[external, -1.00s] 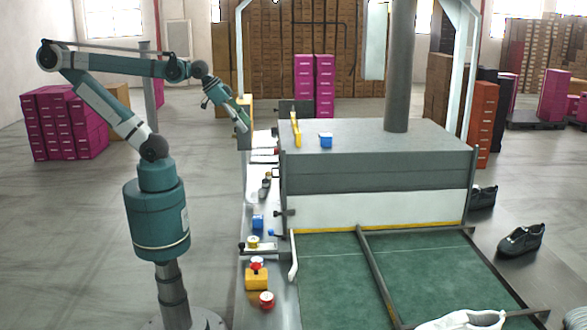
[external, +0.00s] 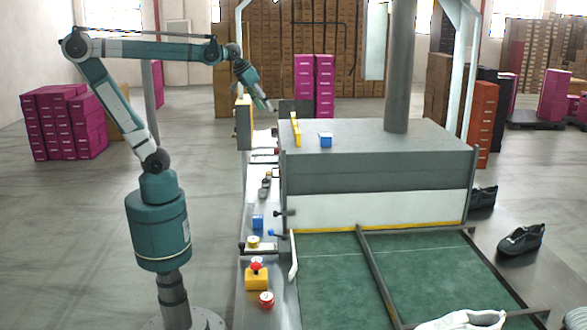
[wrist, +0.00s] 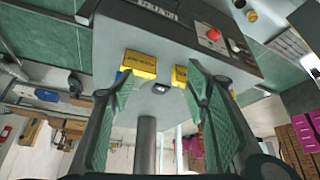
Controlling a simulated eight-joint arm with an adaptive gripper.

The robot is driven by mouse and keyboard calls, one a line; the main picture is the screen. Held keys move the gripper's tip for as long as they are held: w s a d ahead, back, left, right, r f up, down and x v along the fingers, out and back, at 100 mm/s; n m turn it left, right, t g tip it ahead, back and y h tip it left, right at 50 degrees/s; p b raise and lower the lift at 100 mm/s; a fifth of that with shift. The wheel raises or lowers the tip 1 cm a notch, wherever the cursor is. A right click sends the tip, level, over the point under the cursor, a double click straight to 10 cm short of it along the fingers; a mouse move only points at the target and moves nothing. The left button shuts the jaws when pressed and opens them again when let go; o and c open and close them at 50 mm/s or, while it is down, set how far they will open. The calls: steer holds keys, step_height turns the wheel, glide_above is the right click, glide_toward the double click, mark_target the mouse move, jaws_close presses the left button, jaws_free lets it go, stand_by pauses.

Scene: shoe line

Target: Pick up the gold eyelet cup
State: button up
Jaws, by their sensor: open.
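I cannot pick out the gold eyelet cup with certainty. A small round yellow-gold piece (external: 253,242) sits on the narrow side ledge in the external view, and a smaller gold spot (external: 268,174) shows further back on the same ledge. My gripper (external: 269,106) is in the air above the far end of that ledge, well away from the round yellow piece and higher than it. In the wrist view my gripper (wrist: 168,105) has its two green-padded fingers spread apart with nothing between them.
The large grey machine housing (external: 380,150) stands right of the ledge, with a blue block (external: 326,140) and a yellow bar (external: 296,130) on top. A yellow box with a red button (external: 257,277) and a red-and-white round piece (external: 266,299) are at the near ledge.

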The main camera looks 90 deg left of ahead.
steer(key=w+a+n+g+y+b, duration=0.1)
steer(key=w+a+n+b, duration=0.25)
steer(key=a, duration=0.95)
steer(key=n+g+y+b, duration=0.1)
steer(key=n+g+b, duration=0.2)
steer(key=n+b, duration=0.35)
glide_above(268, 173)
steer(key=s+d+b, duration=0.1)
steer(key=d, duration=0.1)
step_height(268, 173, down, 5)
steer(key=m, duration=0.1)
step_height(268, 173, down, 46)
steer(key=shift+s+r, duration=0.15)
steer(key=shift+r, duration=0.1)
steer(key=shift+a, duration=0.15)
steer(key=shift+x, duration=1.3)
